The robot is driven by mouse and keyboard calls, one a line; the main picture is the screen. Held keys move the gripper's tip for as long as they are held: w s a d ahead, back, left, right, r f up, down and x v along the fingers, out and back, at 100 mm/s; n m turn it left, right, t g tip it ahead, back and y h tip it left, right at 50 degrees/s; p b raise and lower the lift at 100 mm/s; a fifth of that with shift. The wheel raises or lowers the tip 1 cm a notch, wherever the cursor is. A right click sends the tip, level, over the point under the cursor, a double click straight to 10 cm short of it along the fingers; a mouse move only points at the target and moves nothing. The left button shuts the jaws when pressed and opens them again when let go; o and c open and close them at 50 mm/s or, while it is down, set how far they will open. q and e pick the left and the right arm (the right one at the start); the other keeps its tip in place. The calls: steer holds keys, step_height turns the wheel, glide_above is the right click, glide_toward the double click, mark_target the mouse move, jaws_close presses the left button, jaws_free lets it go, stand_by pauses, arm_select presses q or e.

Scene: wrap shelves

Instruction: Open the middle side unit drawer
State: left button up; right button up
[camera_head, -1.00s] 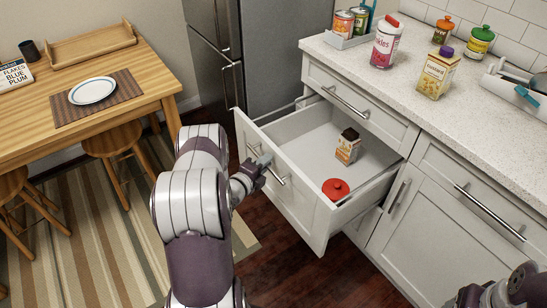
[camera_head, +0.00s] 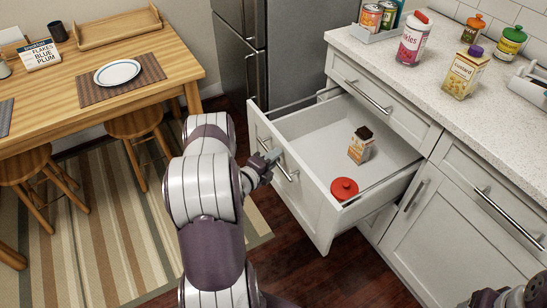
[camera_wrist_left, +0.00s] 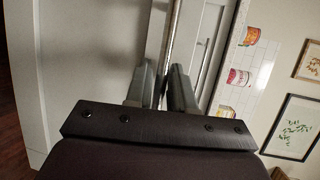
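The middle side unit drawer (camera_head: 312,205) stands well out from the white cabinet in the head view. Its front faces left, towards my left arm. A bar handle (camera_head: 291,176) runs along that front. My left gripper (camera_head: 270,159) is at the handle's far part. In the left wrist view, the two fingers of my left gripper (camera_wrist_left: 161,88) stand on either side of the handle bar (camera_wrist_left: 171,40), close about it. Of my right arm, only a part shows at the bottom right of the head view; its fingertips are out of the picture.
A small carton (camera_head: 361,147) and a red lidded item (camera_head: 344,188) are inside the drawer. Jars and cans stand on the counter (camera_head: 425,85) above. A fridge (camera_head: 285,60) is behind the drawer. A wooden table (camera_head: 60,95) with stools is at left. Open floor lies before the drawer.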

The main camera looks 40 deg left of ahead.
arm_select(q)
steer(key=s+r+p, duration=0.1)
steer(key=s+r, duration=0.1)
steer(key=s, duration=1)
steer(key=shift+s+r, duration=0.15)
steer(key=shift+s, duration=0.1)
